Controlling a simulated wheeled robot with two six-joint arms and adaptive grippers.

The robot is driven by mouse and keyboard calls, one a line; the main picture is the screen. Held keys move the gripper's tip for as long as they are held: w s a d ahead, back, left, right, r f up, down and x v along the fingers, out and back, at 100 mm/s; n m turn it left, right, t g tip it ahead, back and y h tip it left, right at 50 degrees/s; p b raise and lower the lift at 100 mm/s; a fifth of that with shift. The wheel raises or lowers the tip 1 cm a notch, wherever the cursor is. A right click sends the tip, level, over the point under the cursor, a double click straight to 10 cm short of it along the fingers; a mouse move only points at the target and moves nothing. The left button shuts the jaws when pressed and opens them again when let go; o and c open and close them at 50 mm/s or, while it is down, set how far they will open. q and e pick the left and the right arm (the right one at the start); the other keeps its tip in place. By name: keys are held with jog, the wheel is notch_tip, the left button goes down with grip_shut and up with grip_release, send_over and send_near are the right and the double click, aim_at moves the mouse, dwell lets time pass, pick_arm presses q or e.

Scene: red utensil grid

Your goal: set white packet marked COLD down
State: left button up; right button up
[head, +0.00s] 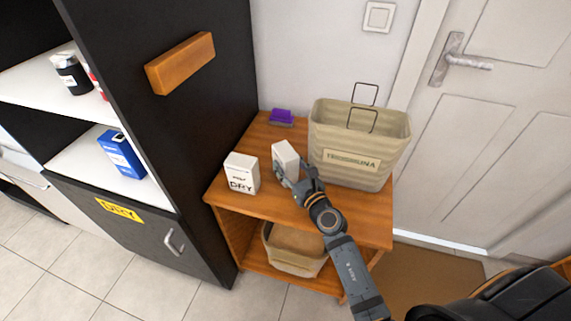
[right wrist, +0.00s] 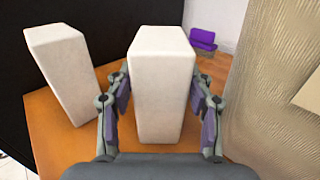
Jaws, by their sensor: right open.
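A plain white packet (head: 286,156) stands upright on the wooden stand (head: 371,215), left of the big basket; no mark on it can be read from here. In the right wrist view the white packet (right wrist: 162,85) stands between the fingers of my right gripper (head: 298,181). The fingers (right wrist: 162,105) are open on either side of it. A second white packet (head: 242,174) marked DRY stands to its left, and it also shows in the right wrist view (right wrist: 62,75). My left gripper is not in view.
A beige labelled basket (head: 390,140) stands close on the right. A purple-topped item (head: 281,116) lies at the back. A lower basket (head: 280,262) sits on the shelf below. The dark cabinet (head: 190,130) borders the stand on the left. A door (head: 470,130) is at right.

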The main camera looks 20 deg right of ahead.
jog(key=shift+w+a+f, duration=0.1)
jog(key=shift+w+a, duration=0.1)
jog(key=shift+w, duration=0.9)
jog(key=shift+c, duration=0.6)
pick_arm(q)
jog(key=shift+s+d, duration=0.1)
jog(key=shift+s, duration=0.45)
pick_arm(e)
grip_shut()
